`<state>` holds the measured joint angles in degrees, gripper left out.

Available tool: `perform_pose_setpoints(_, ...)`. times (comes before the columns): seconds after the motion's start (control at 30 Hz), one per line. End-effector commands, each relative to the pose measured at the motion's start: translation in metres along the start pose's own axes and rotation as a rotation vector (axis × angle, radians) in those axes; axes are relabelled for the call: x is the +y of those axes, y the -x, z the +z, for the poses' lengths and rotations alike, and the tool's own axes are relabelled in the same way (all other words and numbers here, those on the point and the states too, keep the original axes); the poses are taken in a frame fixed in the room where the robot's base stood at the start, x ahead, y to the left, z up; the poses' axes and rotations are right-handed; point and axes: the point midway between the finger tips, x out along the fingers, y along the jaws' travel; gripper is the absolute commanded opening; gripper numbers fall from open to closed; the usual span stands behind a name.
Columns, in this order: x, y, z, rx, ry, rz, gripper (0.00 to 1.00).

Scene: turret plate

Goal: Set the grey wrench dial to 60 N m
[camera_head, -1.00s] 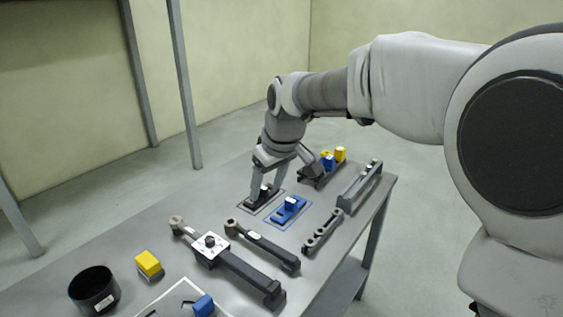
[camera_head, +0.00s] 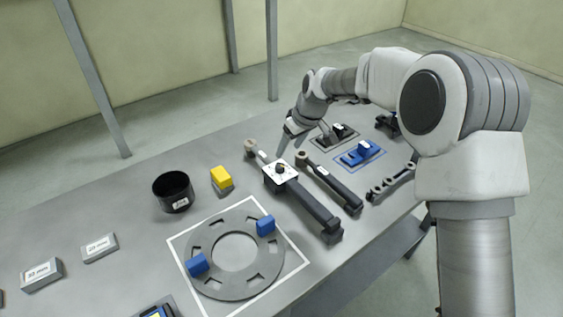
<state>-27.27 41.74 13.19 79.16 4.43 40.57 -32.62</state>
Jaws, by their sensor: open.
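The grey torque wrench (camera_head: 314,208) lies on the table, its handle towards the front right. A white square dial plate (camera_head: 272,180) with a dark round knob (camera_head: 281,169) sits on it near its ratchet head (camera_head: 251,147). The dial markings are too small to read. My gripper (camera_head: 290,139) is open and points down, behind and slightly right of the knob, apart from it. Its fingers are small in this view, and I see nothing held between them.
A second, slimmer wrench (camera_head: 334,185) lies close on the right. Beyond it are a blue block on a blue-outlined spot (camera_head: 361,154) and a dark holder (camera_head: 392,190). A yellow block (camera_head: 221,179), black cup (camera_head: 173,191) and slotted ring plate (camera_head: 208,277) are left.

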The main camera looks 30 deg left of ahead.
Motion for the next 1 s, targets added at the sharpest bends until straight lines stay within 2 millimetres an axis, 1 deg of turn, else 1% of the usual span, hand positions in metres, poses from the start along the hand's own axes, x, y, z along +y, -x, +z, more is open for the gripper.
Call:
perform_pose_setpoints(0.03, -0.002, -0.013, 0.001, -0.004, 0.001, -0.003, 0.67)
perform_pose_setpoints(0.2, -0.001, -0.047, 0.000, -0.003, 0.001, -0.003, 0.67)
perform_pose_setpoints(0.33, -0.001, -0.069, 0.001, -0.003, 0.000, -0.001, 0.67)
perform_pose_setpoints(0.43, -0.001, -0.081, 0.000, -0.002, 0.000, -0.001, 0.67)
perform_pose_setpoints(0.6, -0.001, -0.093, 0.000, -0.001, 0.001, -0.001, 0.67)
perform_pose_setpoints(0.93, 0.000, -0.095, 0.000, 0.000, 0.000, 0.000, 0.67)
perform_pose_setpoints(1.0, 0.000, -0.095, 0.000, 0.000, 0.000, 0.000, 0.54)
